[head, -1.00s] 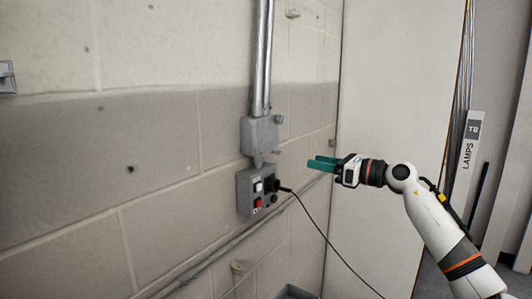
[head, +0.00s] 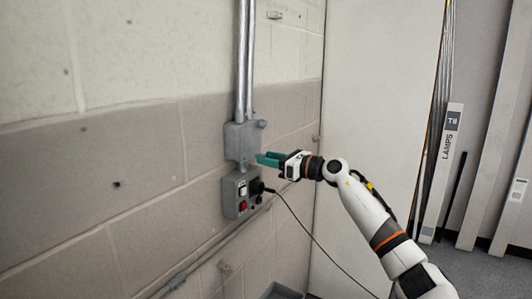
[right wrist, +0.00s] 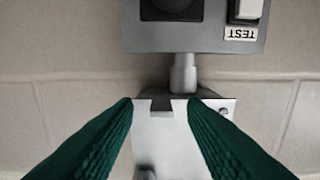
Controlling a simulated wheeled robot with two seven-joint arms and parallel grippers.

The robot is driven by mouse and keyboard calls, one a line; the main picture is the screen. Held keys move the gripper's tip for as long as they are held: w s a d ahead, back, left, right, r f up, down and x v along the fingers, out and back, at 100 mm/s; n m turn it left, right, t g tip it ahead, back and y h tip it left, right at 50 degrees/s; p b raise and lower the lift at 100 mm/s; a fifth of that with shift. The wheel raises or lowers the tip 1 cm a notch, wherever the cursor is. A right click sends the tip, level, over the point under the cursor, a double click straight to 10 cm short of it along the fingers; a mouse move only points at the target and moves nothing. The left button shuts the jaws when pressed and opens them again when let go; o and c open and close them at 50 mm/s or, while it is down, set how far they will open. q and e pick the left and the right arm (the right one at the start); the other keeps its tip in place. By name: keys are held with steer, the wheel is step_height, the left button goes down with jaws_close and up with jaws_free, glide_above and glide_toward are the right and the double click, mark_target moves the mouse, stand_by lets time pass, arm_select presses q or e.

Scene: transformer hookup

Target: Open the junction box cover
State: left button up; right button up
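The grey junction box (head: 239,140) is fixed to the block wall at the foot of two metal conduits. Its front cover (right wrist: 172,140) shows in the right wrist view, upside down, with a notched edge between my fingertips. The cover looks shut. My right gripper (head: 262,159) points at the box's lower right side, its green fingers close to it. In the right wrist view, my right gripper (right wrist: 160,103) is open, with a finger on each side of the notched edge. I cannot tell whether the fingers touch it. My left gripper is out of view.
A grey control box (head: 240,194) with a red switch and a black plug sits just below the junction box. A black cable (head: 308,232) hangs from the plug. A thin pipe (head: 205,256) runs along the wall. A pale panel (head: 365,90) stands at the right.

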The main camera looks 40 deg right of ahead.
steer(key=shift+x, duration=0.8)
jaws_close()
